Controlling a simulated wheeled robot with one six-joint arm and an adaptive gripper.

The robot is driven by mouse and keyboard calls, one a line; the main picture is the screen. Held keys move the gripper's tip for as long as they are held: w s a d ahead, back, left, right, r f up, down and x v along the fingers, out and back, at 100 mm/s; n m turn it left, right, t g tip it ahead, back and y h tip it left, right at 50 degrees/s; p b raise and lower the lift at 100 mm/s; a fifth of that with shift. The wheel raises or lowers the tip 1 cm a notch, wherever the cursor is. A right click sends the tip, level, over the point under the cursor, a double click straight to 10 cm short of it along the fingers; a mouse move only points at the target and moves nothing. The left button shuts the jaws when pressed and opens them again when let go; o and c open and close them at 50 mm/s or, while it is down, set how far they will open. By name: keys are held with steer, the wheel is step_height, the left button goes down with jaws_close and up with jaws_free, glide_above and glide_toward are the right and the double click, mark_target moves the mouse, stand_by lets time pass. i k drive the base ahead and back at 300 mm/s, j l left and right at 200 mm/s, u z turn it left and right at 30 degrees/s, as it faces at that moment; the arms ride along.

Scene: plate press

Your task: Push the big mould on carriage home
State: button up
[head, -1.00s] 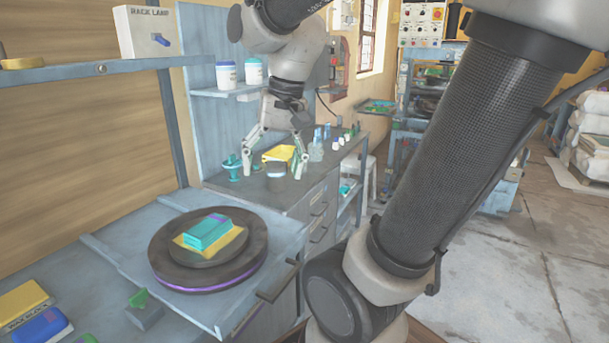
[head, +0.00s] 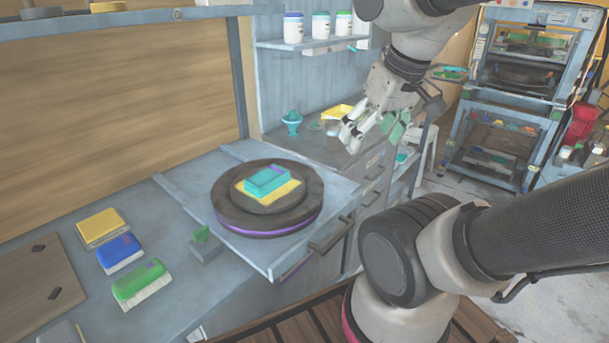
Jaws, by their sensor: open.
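The big mould (head: 232,218) is a round, dark, two-tier disc with a purple line around its lower part. It lies flat on the carriage (head: 335,197), a blue-grey plate with a dark bar handle (head: 331,234) at its front right edge. A yellow sheet (head: 290,190) and a teal block (head: 267,180) lie on top of the mould. My gripper (head: 368,137) is open and empty, up and to the right of the mould, apart from it and the handle. It hides part of the bench behind.
Yellow (head: 101,226), blue (head: 119,252) and green (head: 141,283) brushes or blocks lie on the bench at left. A small grey block with a green top (head: 204,245) sits left of the carriage. A teal cup (head: 291,122) and yellow tray (head: 337,112) stand behind. A rack press (head: 510,90) is at right.

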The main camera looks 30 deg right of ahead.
mark_target(272, 233)
steer(key=k+j+u, duration=0.1)
steer(key=k+j, duration=0.65)
